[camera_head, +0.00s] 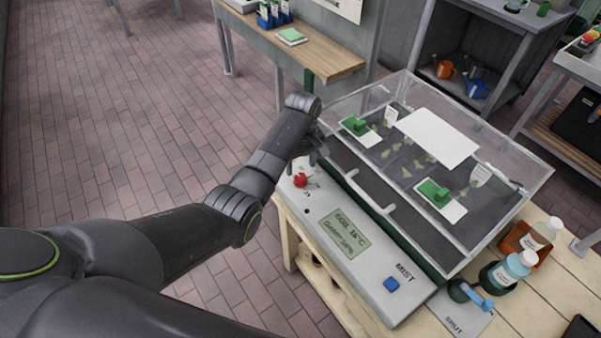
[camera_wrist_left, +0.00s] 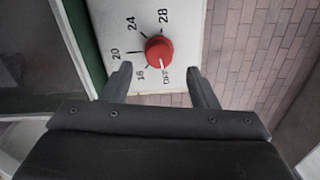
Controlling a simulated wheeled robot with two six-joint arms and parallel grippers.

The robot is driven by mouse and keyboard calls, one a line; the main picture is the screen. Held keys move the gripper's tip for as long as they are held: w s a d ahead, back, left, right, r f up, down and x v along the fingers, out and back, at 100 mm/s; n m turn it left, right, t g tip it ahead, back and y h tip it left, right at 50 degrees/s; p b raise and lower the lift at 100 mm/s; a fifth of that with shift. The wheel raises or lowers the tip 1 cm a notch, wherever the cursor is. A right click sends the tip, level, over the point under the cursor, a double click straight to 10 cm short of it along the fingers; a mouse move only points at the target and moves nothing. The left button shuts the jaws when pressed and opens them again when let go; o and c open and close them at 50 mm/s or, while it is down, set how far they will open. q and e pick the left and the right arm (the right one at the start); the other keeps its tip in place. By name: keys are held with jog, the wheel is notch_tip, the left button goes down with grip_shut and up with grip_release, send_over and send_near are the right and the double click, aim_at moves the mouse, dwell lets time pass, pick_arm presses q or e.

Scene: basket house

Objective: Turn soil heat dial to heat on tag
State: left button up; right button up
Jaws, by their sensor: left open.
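The soil heat dial is a red knob (camera_wrist_left: 159,50) on the pale control panel (camera_head: 348,238) of the propagator. In the left wrist view its white pointer is at OFF, with marks 16, 20, 24 and 28 around it. The knob also shows in the head view (camera_head: 300,180) at the panel's left end. My left gripper (camera_wrist_left: 162,78) is open, its two fingers apart on either side of the knob's near side, not closed on it. In the head view the gripper is mostly hidden behind my arm. No heat tag can be made out for certain.
The clear propagator lid (camera_head: 420,150) with seedlings under it stands just behind the panel. A blue MIST button (camera_head: 391,284) is at the panel's right. Bottles (camera_head: 512,268) stand at the wooden table's right. A wooden bench (camera_head: 300,55) is at the back.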

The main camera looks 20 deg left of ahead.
aim_at(300, 177)
pick_arm(q)
jog(key=shift+f, duration=2.35)
jog(key=c, duration=1)
